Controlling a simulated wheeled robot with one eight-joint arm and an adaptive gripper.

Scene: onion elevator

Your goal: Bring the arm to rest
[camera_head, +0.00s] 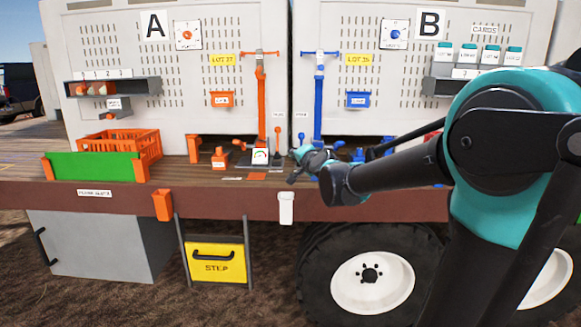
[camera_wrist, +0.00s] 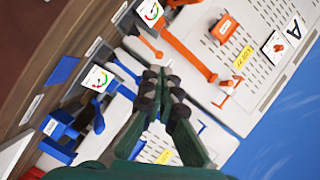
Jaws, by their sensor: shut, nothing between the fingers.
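My arm reaches in from the right in the head view, with my gripper (camera_head: 297,167) just above the front part of the wooden deck, near the gap between panels A and B. In the wrist view my gripper (camera_wrist: 164,72) points toward the panels, its two dark fingers close together with nothing between them. It is apart from the tools around it. In the head view a white gauge (camera_head: 260,156) stands just left of my gripper, and the blue lever tool (camera_head: 319,100) rises behind it.
The orange lever tool (camera_head: 260,95) stands left of the gap. An orange crate (camera_head: 120,142) and a green board (camera_head: 95,167) are at the left of the deck. A white holder (camera_head: 286,207) and an orange holder (camera_head: 162,205) hang on the front edge. A yellow step (camera_head: 216,262) is below.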

